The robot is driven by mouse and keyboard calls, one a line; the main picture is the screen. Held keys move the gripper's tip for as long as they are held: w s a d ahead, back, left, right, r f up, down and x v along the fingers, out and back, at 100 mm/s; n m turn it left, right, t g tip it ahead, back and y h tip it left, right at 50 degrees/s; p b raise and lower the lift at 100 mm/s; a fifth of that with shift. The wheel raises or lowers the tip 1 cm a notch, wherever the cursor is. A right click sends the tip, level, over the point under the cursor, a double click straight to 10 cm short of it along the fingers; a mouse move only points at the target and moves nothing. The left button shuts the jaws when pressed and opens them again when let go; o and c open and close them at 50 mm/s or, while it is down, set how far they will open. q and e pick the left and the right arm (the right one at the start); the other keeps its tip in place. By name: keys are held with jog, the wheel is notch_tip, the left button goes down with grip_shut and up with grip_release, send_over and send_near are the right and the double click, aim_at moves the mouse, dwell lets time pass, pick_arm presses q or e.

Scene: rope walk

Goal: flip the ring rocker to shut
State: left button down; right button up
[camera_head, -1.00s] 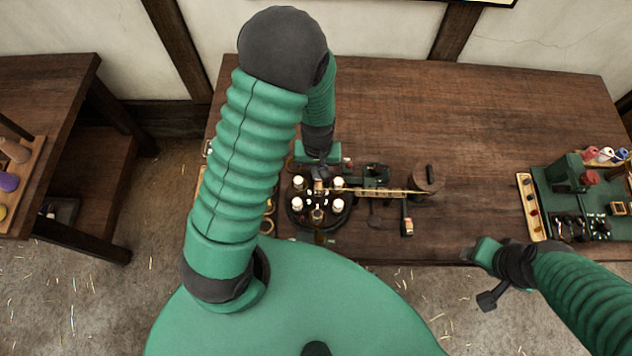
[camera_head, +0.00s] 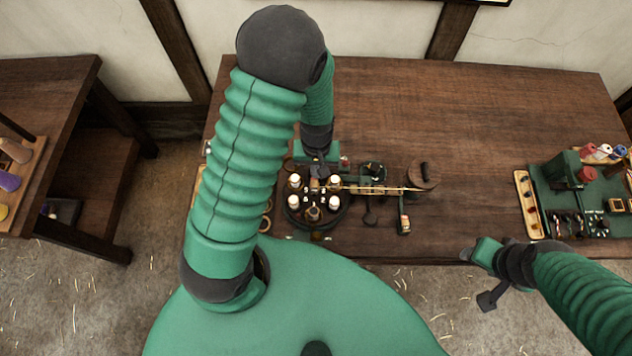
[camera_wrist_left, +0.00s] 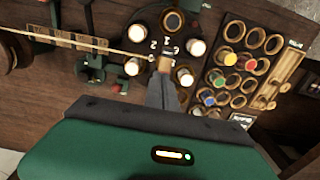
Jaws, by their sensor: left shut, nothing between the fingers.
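A round dark plate (camera_head: 331,222) with white bobbins (camera_head: 335,182) around it and a yellow strand running off to the right sits at the table's front. The plate also shows in the wrist view (camera_wrist_left: 150,20), with small white numbers near its middle. My left gripper (camera_wrist_left: 164,74) is shut and empty, its tips over the plate's numbered middle. A small tan piece (camera_wrist_left: 164,63) shows right at the tips; I cannot tell whether it is the ring rocker or whether they touch. In the head view, my left gripper (camera_head: 318,170) is small and partly hidden. My right gripper (camera_head: 482,254) is away from the plate, its jaws unclear.
A tray of round sockets with coloured pegs (camera_wrist_left: 238,62) lies beside the plate. A dark round block (camera_head: 424,178) stands at the strand's far end. A green board with tools (camera_head: 575,200) is at the right. The table's back middle is clear.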

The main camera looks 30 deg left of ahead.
pick_arm(q)
jog(key=shift+d+f, duration=0.1)
jog(key=shift+d, duration=0.05)
jog(key=shift+a+f+b, duration=0.4)
jog(key=shift+a+f, duration=0.2)
jog(key=shift+a, duration=0.2)
jog(key=shift+d+f, duration=0.25)
jog(key=shift+d, duration=0.3)
jog(key=shift+f+b, duration=0.15)
jog(key=shift+b, duration=0.25)
pick_arm(e)
jog(key=shift+x, duration=0.85)
jog(key=shift+s+r, duration=0.1)
jog(key=shift+s, duration=0.05)
pick_arm(q)
jog(key=shift+a+r+p, duration=0.25)
jog(key=shift+r+p, duration=0.4)
jog(key=shift+p, duration=0.05)
notch_tip(320, 180, up, 7)
jog(key=p, duration=0.6)
jog(key=shift+f, duration=0.15)
pick_arm(e)
jog(key=w+v, duration=0.1)
jog(key=v, duration=0.6)
jog(key=shift+w+a+r, duration=0.15)
jog(key=shift+w+a, duration=0.1)
